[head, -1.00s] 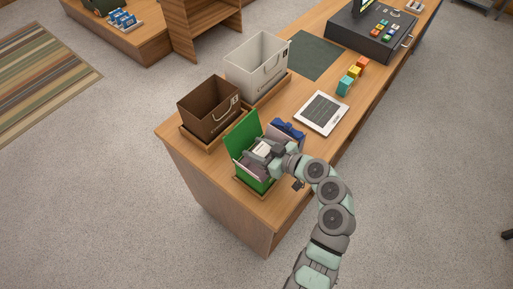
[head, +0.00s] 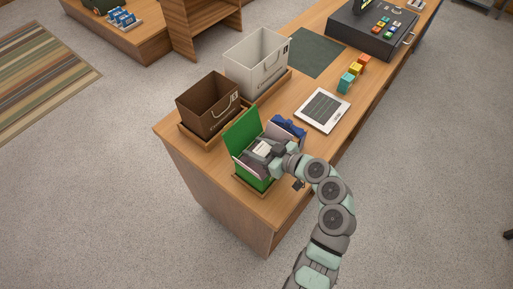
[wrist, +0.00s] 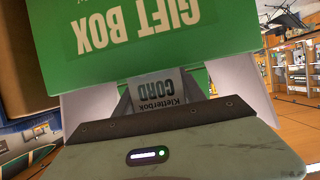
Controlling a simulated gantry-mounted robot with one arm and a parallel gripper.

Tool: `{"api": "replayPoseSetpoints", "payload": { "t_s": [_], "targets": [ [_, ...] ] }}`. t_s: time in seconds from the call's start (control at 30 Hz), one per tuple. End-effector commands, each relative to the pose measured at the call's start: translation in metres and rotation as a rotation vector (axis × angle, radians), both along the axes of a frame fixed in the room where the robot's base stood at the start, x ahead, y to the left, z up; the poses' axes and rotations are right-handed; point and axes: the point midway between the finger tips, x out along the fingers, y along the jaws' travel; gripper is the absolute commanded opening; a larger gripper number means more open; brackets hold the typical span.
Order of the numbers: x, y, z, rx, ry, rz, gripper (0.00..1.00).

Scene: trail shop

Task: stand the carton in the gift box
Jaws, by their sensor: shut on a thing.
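The green gift box (head: 251,180) stands on the counter near its front end, with its green lid (head: 241,136) raised at the back. Pale flaps show at its sides. My gripper (head: 262,152) is over the open box, its fingers reaching down into it. The carton is in front of the lid (wrist: 140,25), which reads "GIFT BOX". The carton's lower part and the box floor are hidden, so I cannot tell whether it touches the bottom.
A brown bag (head: 207,106) and a white bag (head: 257,62) stand in wooden trays behind the box. A dark blue object (head: 289,128) is close by the box's right side. A white-framed tablet (head: 323,110), coloured blocks (head: 356,69) and a dark till (head: 372,36) lie farther along the counter.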

Motion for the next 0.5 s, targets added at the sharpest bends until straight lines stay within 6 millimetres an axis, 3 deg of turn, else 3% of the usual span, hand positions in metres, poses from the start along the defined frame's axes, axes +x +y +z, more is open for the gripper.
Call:
{"api": "replayPoseSetpoints", "payload": {
  "t_s": [0.03,0.07,0.3,0.5],
  "targets": [
    [0.0002,0.0000,0.0008,0.001,-0.001,0.000,0.01],
    [0.0001,0.0000,0.0007,0.000,0.000,0.000,0.49],
    [0.0000,0.0001,0.0005,0.000,0.000,0.000,0.68],
    [0.0000,0.0002,0.0006,0.000,0.000,0.000,0.69]
  ]
}}
